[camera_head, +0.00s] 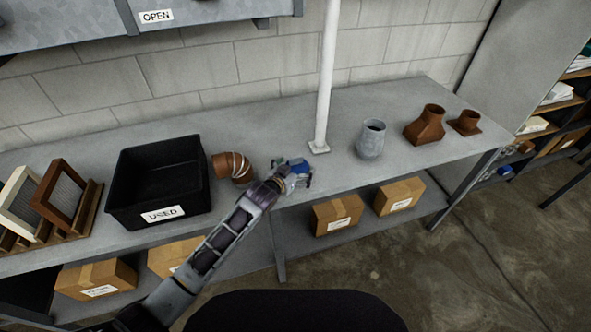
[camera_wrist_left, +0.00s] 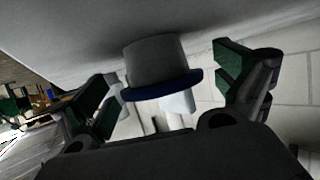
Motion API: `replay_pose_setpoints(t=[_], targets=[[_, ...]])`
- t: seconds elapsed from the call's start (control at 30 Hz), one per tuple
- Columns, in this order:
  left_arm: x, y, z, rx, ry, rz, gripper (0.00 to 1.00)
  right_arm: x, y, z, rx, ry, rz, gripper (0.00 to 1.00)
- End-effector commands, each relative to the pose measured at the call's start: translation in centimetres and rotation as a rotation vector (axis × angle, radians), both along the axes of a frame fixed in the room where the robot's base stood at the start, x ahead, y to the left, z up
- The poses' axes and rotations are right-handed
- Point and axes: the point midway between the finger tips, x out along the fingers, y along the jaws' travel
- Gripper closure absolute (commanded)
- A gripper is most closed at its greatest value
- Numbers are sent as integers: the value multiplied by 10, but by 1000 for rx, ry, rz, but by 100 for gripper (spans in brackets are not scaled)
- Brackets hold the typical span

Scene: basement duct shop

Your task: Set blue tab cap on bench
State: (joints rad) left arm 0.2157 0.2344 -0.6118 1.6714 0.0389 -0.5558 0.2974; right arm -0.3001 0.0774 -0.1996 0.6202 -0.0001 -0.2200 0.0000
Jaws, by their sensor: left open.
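The blue tab cap (camera_head: 295,163) is at my left gripper (camera_head: 291,172), over the front part of the bench (camera_head: 263,117). In the left wrist view the cap (camera_wrist_left: 153,62) is a grey, slightly tapered cylinder with a dark blue rim. It sits between the two green-padded fingers of my left gripper (camera_wrist_left: 168,92), with a visible gap on each side. The fingers are open. A dark shadow lies on the grey surface beside the cap; I cannot tell whether the cap touches the bench. My right gripper is not in view.
A brown elbow (camera_head: 232,167) and a black bin marked USED (camera_head: 128,193) stand left of the gripper. A white post (camera_head: 326,80), a grey duct piece (camera_head: 371,139) and two brown fittings (camera_head: 427,125) (camera_head: 466,122) stand to the right. Bench between elbow and post is mostly clear.

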Motion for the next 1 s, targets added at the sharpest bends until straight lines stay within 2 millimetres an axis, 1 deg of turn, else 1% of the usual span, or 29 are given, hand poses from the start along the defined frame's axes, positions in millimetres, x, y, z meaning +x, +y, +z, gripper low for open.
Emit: replay_pose_setpoints(t=[0.27,0.47,0.67,1.0], targets=[[0,0,3,1,0,0,2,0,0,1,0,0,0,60],[-7,4,5,0,0,1,2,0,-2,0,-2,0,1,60],[-19,10,11,0,-1,0,2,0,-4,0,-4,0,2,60],[-46,23,23,0,0,0,2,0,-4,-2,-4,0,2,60]])
